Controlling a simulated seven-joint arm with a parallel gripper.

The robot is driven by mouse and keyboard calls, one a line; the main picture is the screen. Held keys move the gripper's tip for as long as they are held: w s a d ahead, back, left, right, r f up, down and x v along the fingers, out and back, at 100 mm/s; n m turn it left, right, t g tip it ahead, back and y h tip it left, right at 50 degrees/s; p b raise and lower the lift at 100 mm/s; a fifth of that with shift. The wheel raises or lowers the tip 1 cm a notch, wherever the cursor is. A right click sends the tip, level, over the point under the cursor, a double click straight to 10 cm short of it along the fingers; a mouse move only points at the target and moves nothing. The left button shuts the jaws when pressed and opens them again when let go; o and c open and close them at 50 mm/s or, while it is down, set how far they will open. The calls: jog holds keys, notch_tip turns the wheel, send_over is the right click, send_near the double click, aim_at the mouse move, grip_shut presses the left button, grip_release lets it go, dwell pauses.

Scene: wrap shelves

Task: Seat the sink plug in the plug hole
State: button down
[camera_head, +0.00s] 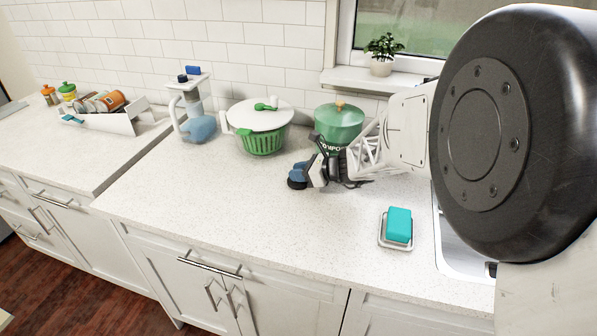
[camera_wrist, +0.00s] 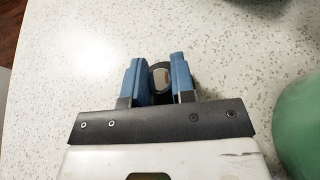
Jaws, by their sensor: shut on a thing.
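My gripper (camera_head: 301,174) is over the countertop near the green pot, and its blue fingers also show in the wrist view (camera_wrist: 160,77). It is shut on the sink plug (camera_wrist: 159,76), a dark round piece with a lighter centre between the fingers. In the head view the plug (camera_head: 296,184) is a small black disc at the fingertips, close to the counter; I cannot tell whether it touches. The sink (camera_head: 452,252) shows only as a metal strip at the right, mostly behind my arm. The plug hole is hidden.
A soap dish (camera_head: 382,240) with a teal sponge (camera_head: 399,224) lies between gripper and sink. The front counter (camera_head: 230,205) is clear.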

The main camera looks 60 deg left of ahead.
jog(key=c, duration=1)
grip_release()
jog(key=shift+o, duration=0.2)
jog(key=shift+r, duration=0.1)
jog(key=shift+w+d+r, duration=0.1)
jog(key=v, duration=1.1)
jog(key=shift+w+d+r, duration=0.2)
